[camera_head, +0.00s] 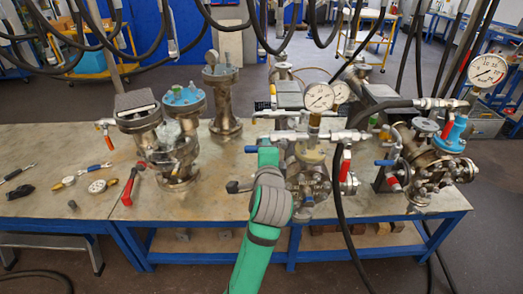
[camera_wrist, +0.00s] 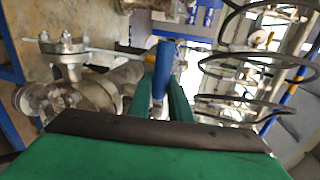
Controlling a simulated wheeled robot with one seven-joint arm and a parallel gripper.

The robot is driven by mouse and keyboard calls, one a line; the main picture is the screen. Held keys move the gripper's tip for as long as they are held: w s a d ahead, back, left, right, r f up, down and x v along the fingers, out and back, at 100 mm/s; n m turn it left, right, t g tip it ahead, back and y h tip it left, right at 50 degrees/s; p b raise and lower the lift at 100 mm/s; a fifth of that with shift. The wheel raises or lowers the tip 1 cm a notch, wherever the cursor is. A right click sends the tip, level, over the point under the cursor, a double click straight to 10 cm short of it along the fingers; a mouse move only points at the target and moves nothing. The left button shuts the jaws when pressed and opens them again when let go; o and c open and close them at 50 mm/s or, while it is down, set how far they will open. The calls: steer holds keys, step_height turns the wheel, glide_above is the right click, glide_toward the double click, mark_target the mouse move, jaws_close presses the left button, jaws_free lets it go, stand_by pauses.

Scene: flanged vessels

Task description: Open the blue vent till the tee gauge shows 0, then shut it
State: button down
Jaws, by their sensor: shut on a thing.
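My gripper (camera_head: 268,157) is at the front vessel, its green arm rising from the bottom of the head view. In the wrist view its two green fingers (camera_wrist: 160,105) are closed around the blue vent handle (camera_wrist: 163,68). The blue handle (camera_head: 252,149) shows just left of the fingers in the head view. A round white dial gauge (camera_head: 318,97), seemingly the tee gauge, stands above the metal fittings (camera_head: 300,135) on this vessel. Its needle is too small to read. A second dial is partly hidden behind it. The fingers and arm hide part of the vent and vessel.
A vessel with a larger gauge (camera_head: 488,70) and another blue handle (camera_head: 386,162) stands at right. Red-handled valves (camera_head: 345,170) and a hanging black hose (camera_head: 340,215) are close right of my gripper. Other vessels (camera_head: 175,160) and loose tools (camera_head: 98,186) occupy the bench's left side.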

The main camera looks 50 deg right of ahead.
steer(key=shift+r, duration=0.1)
steer(key=c, duration=1.6)
jaws_free()
